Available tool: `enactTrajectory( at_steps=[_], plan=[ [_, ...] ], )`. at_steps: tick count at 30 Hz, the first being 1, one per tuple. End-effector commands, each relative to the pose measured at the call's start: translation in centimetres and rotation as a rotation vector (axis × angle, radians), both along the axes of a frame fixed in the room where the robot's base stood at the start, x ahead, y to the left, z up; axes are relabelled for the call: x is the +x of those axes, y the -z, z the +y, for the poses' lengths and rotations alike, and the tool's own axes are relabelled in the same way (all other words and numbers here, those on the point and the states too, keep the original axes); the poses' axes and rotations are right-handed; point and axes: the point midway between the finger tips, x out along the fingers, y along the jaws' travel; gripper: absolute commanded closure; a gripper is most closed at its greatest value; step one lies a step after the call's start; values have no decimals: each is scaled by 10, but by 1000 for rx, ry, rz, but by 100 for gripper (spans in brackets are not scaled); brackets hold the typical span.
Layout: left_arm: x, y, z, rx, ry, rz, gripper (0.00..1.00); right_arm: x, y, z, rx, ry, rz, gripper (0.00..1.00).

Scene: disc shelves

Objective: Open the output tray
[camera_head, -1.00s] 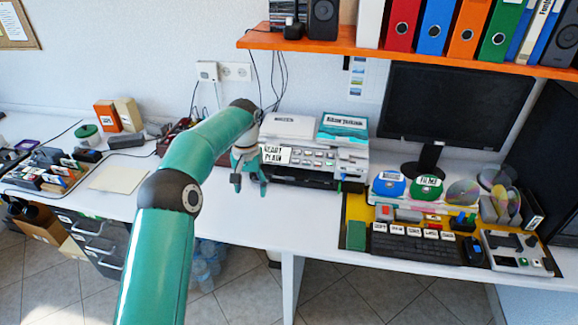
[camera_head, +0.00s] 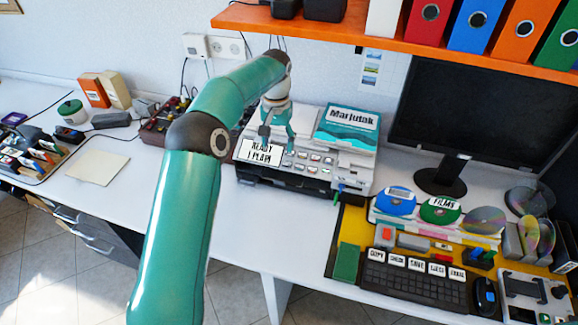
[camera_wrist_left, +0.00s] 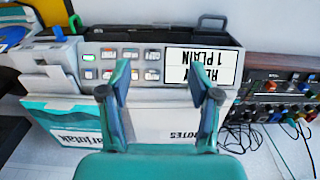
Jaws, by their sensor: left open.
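The printer (camera_head: 352,160) is white and grey with a teal top marked "Marjutak" and a button panel. Its display (camera_head: 261,152) reads "READY 1 PLAIN". A dark tray section (camera_head: 285,193) runs low along the printer's front, and its state is hard to tell. The wrist view shows the printer upside down, with the dark front section (camera_wrist_left: 145,35) at the top and the display (camera_wrist_left: 201,66) at right. My left gripper (camera_head: 278,135) is open and empty above the panel, and its fingers also show in the wrist view (camera_wrist_left: 160,80). My right gripper is not in view.
An orange shelf (camera_head: 400,48) with binders overhangs the back. A monitor (camera_head: 470,110), keyboard (camera_head: 415,283) and discs (camera_head: 440,210) stand to the right. A dark device with cables (camera_head: 167,120) is left of the printer. The white desk (camera_head: 255,235) in front is clear.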

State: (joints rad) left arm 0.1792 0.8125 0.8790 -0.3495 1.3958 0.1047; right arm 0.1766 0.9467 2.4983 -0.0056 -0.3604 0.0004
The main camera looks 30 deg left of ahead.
Motion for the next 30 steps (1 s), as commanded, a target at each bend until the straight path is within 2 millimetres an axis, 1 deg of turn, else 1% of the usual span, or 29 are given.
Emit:
enactTrajectory(
  at_steps=[4, 8, 14, 24, 27, 30],
  plan=[
    [-2, 5, 4, 0, -7, 0, 38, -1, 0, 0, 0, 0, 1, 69],
    [-3, 19, 5, -1, -8, 3, 38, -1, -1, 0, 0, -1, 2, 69],
    [-4, 55, 5, -1, -8, 6, 38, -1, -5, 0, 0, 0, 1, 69],
    [-3, 127, 4, -1, -7, 5, 38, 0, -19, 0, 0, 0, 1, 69],
    [-3, 144, 3, -1, -6, 4, 38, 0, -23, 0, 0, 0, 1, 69],
    [-2, 156, 3, 0, -6, 3, 38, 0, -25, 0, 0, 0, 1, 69]
  ],
)
